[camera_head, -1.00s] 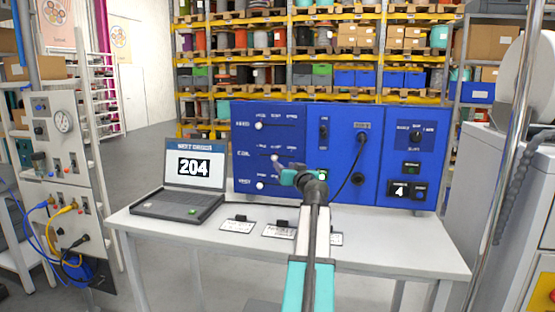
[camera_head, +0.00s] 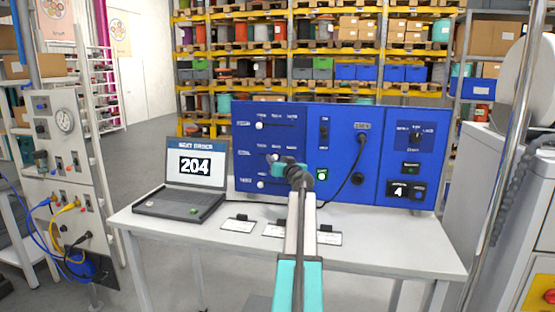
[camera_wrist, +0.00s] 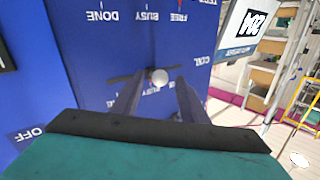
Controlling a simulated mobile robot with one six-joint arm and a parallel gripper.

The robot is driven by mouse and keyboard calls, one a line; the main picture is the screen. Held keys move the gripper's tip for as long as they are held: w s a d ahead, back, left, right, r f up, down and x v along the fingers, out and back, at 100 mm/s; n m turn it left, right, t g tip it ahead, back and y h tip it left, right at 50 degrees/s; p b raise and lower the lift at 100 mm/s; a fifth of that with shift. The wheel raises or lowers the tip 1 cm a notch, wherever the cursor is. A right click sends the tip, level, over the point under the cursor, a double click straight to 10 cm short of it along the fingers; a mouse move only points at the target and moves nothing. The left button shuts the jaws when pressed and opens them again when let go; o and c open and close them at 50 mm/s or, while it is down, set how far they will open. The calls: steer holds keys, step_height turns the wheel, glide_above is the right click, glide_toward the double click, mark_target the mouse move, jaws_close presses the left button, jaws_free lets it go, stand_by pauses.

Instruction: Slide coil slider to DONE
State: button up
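The coil slider is a pale round knob (camera_wrist: 160,77) on a dark horizontal slot in the blue panel (camera_head: 345,180). In the upside-down wrist view, it sits near the BUSY label, with FREE to the right; its exact stop is hard to tell. My gripper (camera_wrist: 158,84) is open, its two dark fingers on either side of the knob with gaps visible. I cannot tell how deep the knob lies between them. In the head view my gripper (camera_head: 277,160) is at the panel's middle left row and partly hides the slot. The DONE label shows left in the wrist view.
Two other slider knobs (camera_head: 260,126) (camera_head: 261,184) stand above and below. A laptop (camera_head: 185,182) showing 204 is left on the white table (camera_head: 410,248). A black cable (camera_head: 348,185) hangs on the panel to the right of my arm.

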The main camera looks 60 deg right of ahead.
steer(key=shift+w+d, duration=0.1)
jaws_close()
steer(key=shift+w+f+b, duration=0.1)
steer(key=shift+b, duration=0.3)
